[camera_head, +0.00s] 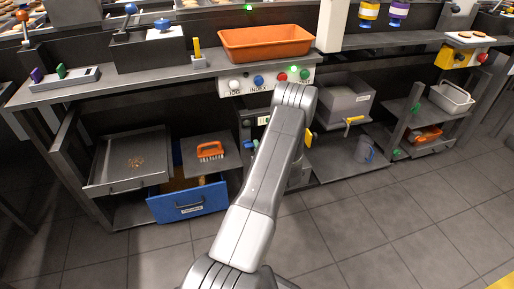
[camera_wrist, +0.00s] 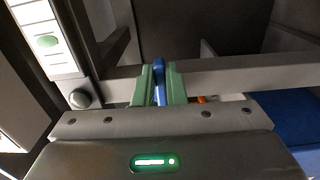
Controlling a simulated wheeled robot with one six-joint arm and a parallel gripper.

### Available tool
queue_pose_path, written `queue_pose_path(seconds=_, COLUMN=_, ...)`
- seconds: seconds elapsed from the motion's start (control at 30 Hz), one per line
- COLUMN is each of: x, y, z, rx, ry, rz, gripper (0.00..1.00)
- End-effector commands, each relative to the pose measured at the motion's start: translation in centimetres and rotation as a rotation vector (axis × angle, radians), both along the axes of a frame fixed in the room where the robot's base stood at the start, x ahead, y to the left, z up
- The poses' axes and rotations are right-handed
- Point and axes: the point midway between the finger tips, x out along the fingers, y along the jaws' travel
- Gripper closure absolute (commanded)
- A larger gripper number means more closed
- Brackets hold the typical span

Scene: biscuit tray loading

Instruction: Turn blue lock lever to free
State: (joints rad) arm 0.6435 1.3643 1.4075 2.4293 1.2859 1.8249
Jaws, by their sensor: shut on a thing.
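In the wrist view, my gripper (camera_wrist: 161,88) has its two green fingers closed on the blue lock lever (camera_wrist: 159,68). The lever stands upright between the fingers, with its rounded top showing above them. A grey bar runs crosswise just behind the fingers. In the head view, a small blue part (camera_head: 250,144) shows beside my arm under the bench, and it may be the lever. My arm hides the gripper there.
An open blue drawer (camera_head: 190,207) stands at lower left, below a shelf with an orange brush (camera_head: 210,151). A grey tray (camera_head: 108,182) is left of it. A control panel (camera_head: 303,87) sits above. A grey bin (camera_head: 345,103) is at right. Floor in front is clear.

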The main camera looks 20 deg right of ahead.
Motion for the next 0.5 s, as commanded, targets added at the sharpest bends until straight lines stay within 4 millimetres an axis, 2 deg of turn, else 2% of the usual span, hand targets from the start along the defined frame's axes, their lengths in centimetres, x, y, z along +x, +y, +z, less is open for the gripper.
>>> queue_pose_path(seconds=0.2, x=-0.04, y=0.0, z=-0.1, rx=0.002, ry=0.002, rz=-0.001, gripper=1.0)
queue_pose_path(seconds=0.23, x=-0.04, y=0.0, z=-0.1, rx=0.002, ry=0.002, rz=-0.001, gripper=0.85)
queue_pose_path(seconds=0.33, x=-0.03, y=0.0, z=-0.09, rx=0.001, ry=0.002, rz=-0.001, gripper=0.67)
queue_pose_path(seconds=0.5, x=-0.02, y=0.0, z=-0.05, rx=0.0, ry=0.001, rz=-0.001, gripper=0.67)
